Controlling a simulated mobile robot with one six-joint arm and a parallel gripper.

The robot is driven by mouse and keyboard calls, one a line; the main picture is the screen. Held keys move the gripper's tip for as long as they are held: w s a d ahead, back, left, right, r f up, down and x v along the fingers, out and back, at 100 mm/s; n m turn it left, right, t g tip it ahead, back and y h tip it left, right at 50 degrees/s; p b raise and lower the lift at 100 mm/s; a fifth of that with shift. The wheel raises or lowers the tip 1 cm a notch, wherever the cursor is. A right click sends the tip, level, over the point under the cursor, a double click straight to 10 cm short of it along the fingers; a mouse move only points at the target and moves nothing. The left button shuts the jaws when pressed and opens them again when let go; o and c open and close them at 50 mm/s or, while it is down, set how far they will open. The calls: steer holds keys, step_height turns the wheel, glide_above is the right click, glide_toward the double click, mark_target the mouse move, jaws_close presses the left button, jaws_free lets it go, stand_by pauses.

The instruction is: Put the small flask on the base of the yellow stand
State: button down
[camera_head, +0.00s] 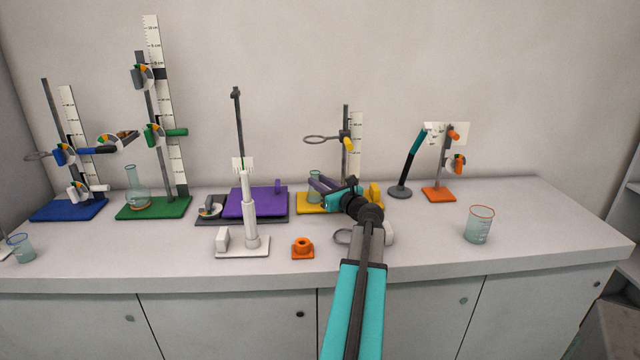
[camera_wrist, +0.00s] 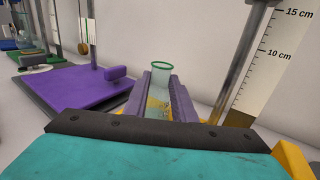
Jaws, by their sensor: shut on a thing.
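The small flask (camera_head: 314,188) is clear glass with a green rim. In the wrist view the flask (camera_wrist: 160,80) is upright between the two purple-grey fingers of my gripper (camera_wrist: 160,92), which is shut on it. In the head view my gripper (camera_head: 320,184) reaches over the yellow base of the yellow stand (camera_head: 312,209). The flask is over the left part of that base; I cannot tell whether its bottom touches it. Yellow shows through and around the glass in the wrist view. My gripper and arm hide part of the flask and base.
The purple platform (camera_head: 255,202) is just left of the yellow base. The stand's rod (camera_head: 345,130) and ring (camera_head: 320,139) rise behind my gripper. An orange piece (camera_head: 302,248) and a white stand (camera_head: 243,247) are in front. A beaker (camera_head: 479,225) stands right, with clear bench around it.

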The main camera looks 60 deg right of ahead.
steer(key=c, duration=1.5)
jaws_free()
steer(key=shift+o, duration=0.2)
steer(key=b+v, duration=0.1)
steer(key=v, duration=1)
steer(key=shift+s+a, duration=0.25)
steer(key=shift+s, duration=0.25)
steer(key=shift+r, duration=0.1)
